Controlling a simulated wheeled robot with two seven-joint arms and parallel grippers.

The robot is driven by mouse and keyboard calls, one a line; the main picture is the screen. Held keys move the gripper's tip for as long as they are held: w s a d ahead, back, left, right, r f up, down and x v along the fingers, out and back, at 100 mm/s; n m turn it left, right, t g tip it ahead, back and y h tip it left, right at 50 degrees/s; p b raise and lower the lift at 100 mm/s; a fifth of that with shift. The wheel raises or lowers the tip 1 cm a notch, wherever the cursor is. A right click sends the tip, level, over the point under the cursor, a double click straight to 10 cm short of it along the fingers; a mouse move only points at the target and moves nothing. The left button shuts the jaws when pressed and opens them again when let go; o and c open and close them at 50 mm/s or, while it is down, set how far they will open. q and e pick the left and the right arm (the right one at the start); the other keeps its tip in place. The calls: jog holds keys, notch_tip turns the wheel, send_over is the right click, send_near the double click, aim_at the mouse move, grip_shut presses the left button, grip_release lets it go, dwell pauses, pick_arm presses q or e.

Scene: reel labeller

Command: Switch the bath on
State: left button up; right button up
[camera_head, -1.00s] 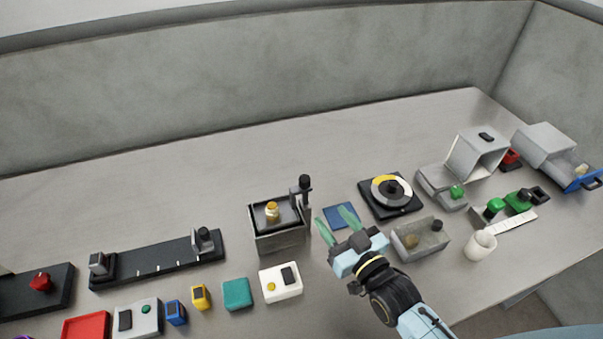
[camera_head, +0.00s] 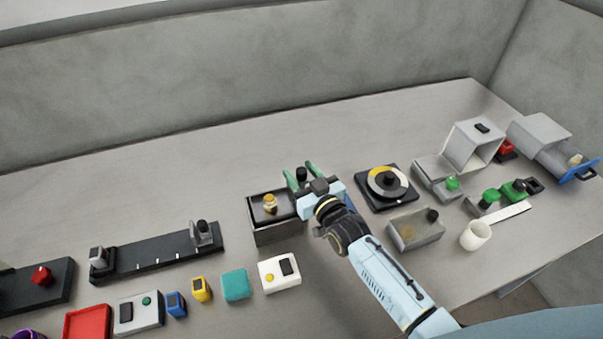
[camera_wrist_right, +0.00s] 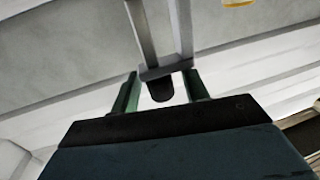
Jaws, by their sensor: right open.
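A dark open-topped tank (camera_head: 272,236), the likely bath, stands mid-table with a brass-coloured piece (camera_head: 270,203) at its top. A dark knob (camera_head: 302,174) rises at its right side. My right gripper (camera_head: 301,172) is open, its green fingertips on either side of that knob. In the wrist view the dark knob (camera_wrist_right: 160,90), on a grey two-bar bracket (camera_wrist_right: 165,70), lies between the green fingers (camera_wrist_right: 162,88); I cannot tell whether they touch it. A white box (camera_head: 279,273) with a black rocker and yellow button sits in front of the tank. My left gripper is out of view.
A dial plate (camera_head: 387,187) and a grey tray (camera_head: 415,232) with a dark knob stand to the right, with a white cup (camera_head: 475,236). A black rail (camera_head: 157,253) lies left. Small coloured blocks line the front. The table behind the tank is clear.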

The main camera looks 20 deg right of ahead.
aim_at(280, 192)
grip_shut()
jog(key=shift+f, duration=0.1)
notch_tip(280, 192, down, 7)
jog(key=b, duration=0.5)
jog(key=shift+s, duration=0.1)
jog(key=shift+r, duration=0.2)
jog(key=shift+f, duration=0.1)
grip_release()
jog(key=shift+s, duration=0.1)
